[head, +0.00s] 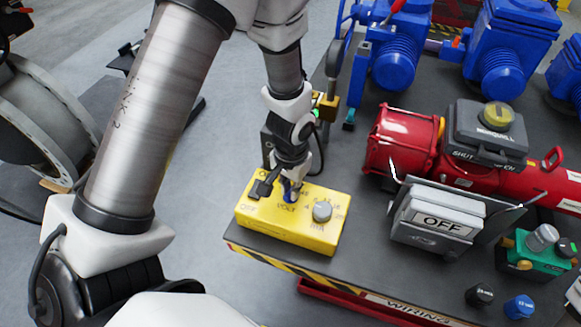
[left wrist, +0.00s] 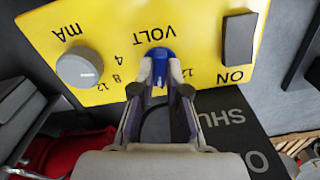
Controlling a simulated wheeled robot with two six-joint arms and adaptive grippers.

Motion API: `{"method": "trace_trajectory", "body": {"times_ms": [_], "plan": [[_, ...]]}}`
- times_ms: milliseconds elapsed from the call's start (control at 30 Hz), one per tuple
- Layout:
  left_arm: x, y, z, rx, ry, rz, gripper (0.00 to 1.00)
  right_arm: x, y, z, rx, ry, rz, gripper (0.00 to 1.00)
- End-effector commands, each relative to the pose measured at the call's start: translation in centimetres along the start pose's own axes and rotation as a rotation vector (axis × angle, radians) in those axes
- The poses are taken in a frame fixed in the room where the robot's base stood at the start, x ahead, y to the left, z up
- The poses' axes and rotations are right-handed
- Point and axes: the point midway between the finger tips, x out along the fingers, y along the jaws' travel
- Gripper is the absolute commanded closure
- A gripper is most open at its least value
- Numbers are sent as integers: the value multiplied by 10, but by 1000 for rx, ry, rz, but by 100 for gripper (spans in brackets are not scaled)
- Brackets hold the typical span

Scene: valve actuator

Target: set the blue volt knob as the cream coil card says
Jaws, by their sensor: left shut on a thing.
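The yellow box (head: 262,226) sits at the near left corner of the dark bench. Its blue volt knob (left wrist: 158,55) stands between my left gripper's fingertips (left wrist: 159,82), which are shut on it. In the head view my left gripper (head: 289,187) comes down onto the box from above and largely hides the knob. A "12" shows just beside the knob in the left wrist view. I cannot make out the cream coil card for certain. My right gripper is not in view.
A grey mA knob (head: 322,211) stands beside the volt knob, and a black switch (left wrist: 239,38) marked ON is on the box's other side. A grey OFF box (head: 437,217), a red cylinder (head: 402,140) and blue actuators (head: 505,50) stand on the bench.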

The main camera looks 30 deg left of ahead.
Motion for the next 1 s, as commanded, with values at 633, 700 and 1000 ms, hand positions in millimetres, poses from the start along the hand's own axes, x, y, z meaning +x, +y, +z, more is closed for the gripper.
{"method": "trace_trajectory", "body": {"times_ms": [633,700,1000], "plan": [[0,1,2,532,-4,1,100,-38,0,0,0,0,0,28],[0,1,1,563,-3,1,100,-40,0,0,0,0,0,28],[1,1,1,634,-2,1,100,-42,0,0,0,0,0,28]]}}
